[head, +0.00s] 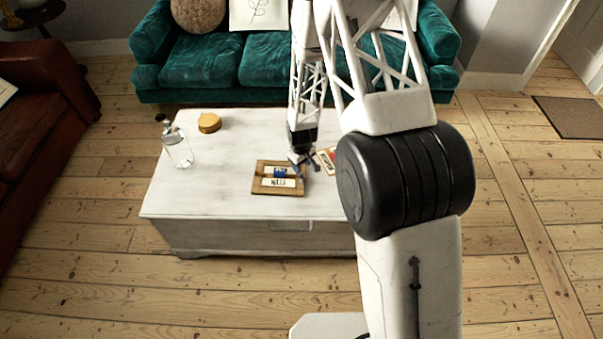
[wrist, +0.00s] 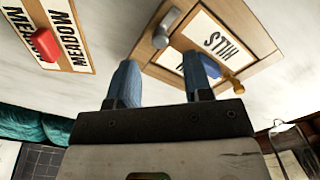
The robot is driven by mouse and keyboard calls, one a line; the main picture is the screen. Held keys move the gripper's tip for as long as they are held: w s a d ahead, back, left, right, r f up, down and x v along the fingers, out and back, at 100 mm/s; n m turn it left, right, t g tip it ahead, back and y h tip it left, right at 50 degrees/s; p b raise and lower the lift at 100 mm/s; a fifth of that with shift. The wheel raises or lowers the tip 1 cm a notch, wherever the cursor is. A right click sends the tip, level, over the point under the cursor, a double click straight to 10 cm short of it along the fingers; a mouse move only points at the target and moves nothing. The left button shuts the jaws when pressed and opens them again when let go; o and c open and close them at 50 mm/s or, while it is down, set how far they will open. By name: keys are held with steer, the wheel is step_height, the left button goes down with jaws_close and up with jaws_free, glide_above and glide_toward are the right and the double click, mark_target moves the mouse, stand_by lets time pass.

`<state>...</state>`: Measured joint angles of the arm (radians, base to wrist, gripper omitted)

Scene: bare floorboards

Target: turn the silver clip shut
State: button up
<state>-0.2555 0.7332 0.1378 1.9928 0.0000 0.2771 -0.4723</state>
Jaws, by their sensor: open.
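The silver clip (wrist: 165,28) sits at one edge of a wooden board (wrist: 250,45) in the wrist view, its lever angled up and to the right. The board (head: 258,186) lies on the white chest and bears white cards with dark letters. A brass-coloured clip (wrist: 238,86) is at its other end. A blue piece on the board (head: 281,172) is partly hidden by a finger in the wrist view. My gripper (wrist: 164,75) is open with its blue fingers apart, over the board's near side. The silver clip shows beyond the fingertips; contact cannot be told.
A second board (wrist: 70,12) with a red piece (wrist: 44,45) and lettered cards lies beside it. A glass bottle (head: 178,148) and a round wooden box (head: 209,123) stand at the left of the white chest (head: 200,200). The front left of the top is clear.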

mark_target(301, 178)
steer(key=shift+f, duration=2.75)
jaws_close()
